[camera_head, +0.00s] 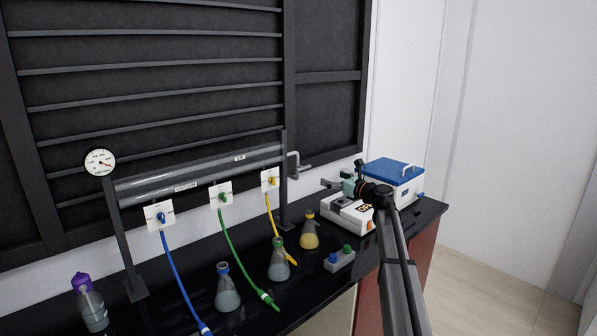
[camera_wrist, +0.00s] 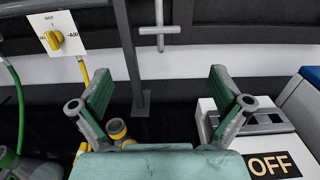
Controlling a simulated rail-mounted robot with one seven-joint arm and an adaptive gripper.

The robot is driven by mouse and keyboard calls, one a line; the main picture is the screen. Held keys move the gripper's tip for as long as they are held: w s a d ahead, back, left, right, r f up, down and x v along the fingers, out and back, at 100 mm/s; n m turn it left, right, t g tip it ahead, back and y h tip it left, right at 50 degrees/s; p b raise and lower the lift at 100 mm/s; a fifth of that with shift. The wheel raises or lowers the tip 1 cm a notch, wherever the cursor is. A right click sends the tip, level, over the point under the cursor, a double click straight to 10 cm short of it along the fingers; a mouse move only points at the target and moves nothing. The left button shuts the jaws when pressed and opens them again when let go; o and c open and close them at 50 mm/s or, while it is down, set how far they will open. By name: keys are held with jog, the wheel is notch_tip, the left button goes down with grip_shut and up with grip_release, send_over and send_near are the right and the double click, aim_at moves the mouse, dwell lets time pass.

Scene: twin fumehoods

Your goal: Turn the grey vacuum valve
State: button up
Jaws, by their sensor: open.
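A grey T-shaped handle (camera_head: 293,164), which looks like the grey vacuum valve, is at the right end of the grey vacuum pipe (camera_head: 205,174). In the wrist view the handle (camera_wrist: 159,29) is at the top centre, with a vertical stem and a horizontal crossbar. My gripper (camera_head: 342,174) is to the right of the handle, apart from it. In the wrist view my gripper (camera_wrist: 161,78) is open, with nothing between its fingers, and the handle appears beyond and between the fingertips.
Blue (camera_head: 161,217), green (camera_head: 223,198) and yellow (camera_head: 271,181) valves with hoses line the pipe. A yellow-capped flask (camera_wrist: 117,128) is near my left finger in the wrist view. A white device marked OFF (camera_wrist: 270,165) stands right. A blue-lidded box (camera_head: 393,171) is behind my arm.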

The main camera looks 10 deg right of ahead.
aim_at(305, 167)
jog(key=p+x, duration=0.4)
jog(key=x, duration=1.2)
jog(key=shift+a, duration=0.15)
jog(key=c, duration=1)
